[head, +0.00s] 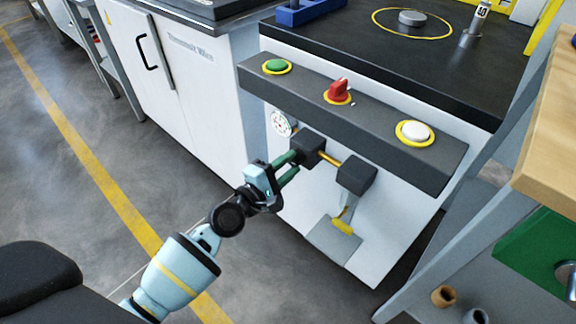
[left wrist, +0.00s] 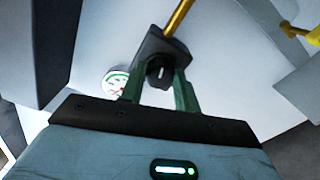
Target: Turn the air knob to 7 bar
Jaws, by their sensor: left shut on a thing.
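The air knob (left wrist: 159,75) is a small black knob on a dark regulator block (head: 308,148) on the front of the white cabinet. My left gripper (head: 291,165) reaches it from the lower left, and its green fingers are shut on the knob. In the left wrist view the fingers (left wrist: 160,90) stand on both sides of the knob. The round pressure gauge (head: 281,124) has a white face and sits just left of the block. It also shows in the left wrist view (left wrist: 116,83), partly hidden by a finger; its reading is too small to tell. My right gripper is not in view.
Above the block runs a dark panel with a green button (head: 276,66), a red switch (head: 338,91) and a white button (head: 414,132). A brass pipe (head: 330,158) leads to a second dark block (head: 356,175). A wooden-topped bench (head: 548,130) stands at the right.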

